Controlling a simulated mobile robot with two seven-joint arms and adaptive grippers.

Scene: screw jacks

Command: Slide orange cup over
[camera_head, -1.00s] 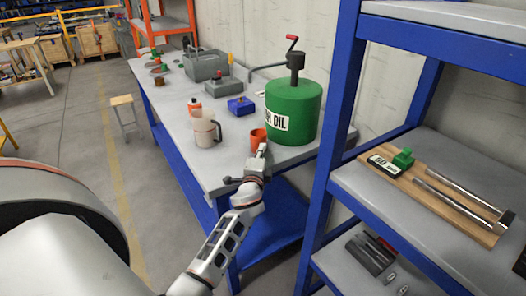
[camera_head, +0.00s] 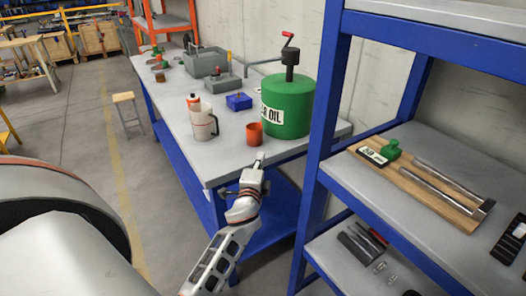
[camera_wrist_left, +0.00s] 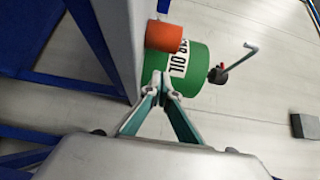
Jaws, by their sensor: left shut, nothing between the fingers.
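The orange cup (camera_head: 254,134) stands upright near the front edge of the grey workbench top (camera_head: 232,160), just in front of the green oil drum (camera_head: 287,106). My left gripper (camera_head: 259,157) is at the bench edge, on the near side of the cup, with a small gap between them. In the left wrist view the cup (camera_wrist_left: 163,38) shows beyond the fingertips (camera_wrist_left: 160,80), with the drum (camera_wrist_left: 190,65) beside it. The fingers meet at their tips and hold nothing. My right gripper is not in view.
A white mug (camera_head: 202,122) stands left of the cup, with an orange-topped bottle (camera_head: 193,101) behind it. A blue box (camera_head: 239,102) sits further back. A blue shelf post (camera_head: 318,150) rises close on the right.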

